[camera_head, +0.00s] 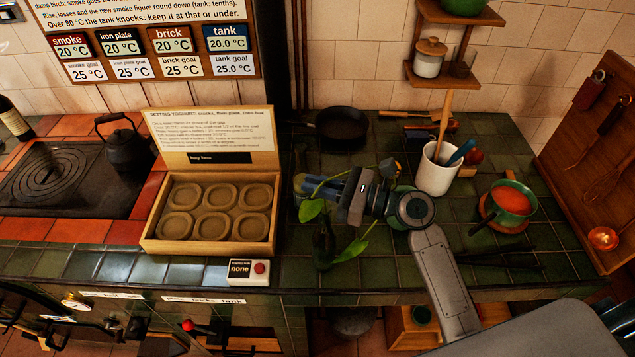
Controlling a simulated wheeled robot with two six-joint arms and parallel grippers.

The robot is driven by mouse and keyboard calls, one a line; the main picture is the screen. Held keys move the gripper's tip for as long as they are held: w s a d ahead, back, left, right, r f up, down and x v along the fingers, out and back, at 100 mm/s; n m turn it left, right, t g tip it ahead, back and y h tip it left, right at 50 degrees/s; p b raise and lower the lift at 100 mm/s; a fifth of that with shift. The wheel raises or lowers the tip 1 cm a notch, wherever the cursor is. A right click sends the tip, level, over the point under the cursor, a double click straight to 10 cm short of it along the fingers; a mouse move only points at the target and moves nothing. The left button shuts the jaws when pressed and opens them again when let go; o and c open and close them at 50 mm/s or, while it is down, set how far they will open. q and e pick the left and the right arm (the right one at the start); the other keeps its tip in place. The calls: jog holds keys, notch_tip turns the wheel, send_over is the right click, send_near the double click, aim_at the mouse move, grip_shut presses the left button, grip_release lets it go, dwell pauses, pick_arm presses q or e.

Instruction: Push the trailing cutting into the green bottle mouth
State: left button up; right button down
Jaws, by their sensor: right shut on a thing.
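The trailing cutting (350,251) shows as a thin green stem with several leaves, near the middle of the view. One leaf is beside my fingers and another hangs lower right. The dark green bottle (323,250) stands on the green tiles below my right gripper, near the counter's front edge. Its mouth is hard to make out among the leaves and shadow. My right gripper (312,188) reaches in from the lower right and is shut on the cutting, above the bottle. Where the stem's lower end is relative to the mouth I cannot tell. My left gripper is out of view.
A wooden yoghurt box (155,246) with round wells stands left of the bottle. A white crock (435,178) with utensils and a green pan (512,205) stand to the right.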

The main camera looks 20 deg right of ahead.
aim_at(328, 202)
jog(key=shift+f+b, duration=1.15)
jog(key=shift+f, duration=1)
jog(key=c, duration=1.1)
grip_release()
jog(key=shift+c, duration=0.2)
jog(key=shift+d, duration=0.1)
jog(key=shift+v, duration=1.95)
jog(key=shift+s+d, duration=0.2)
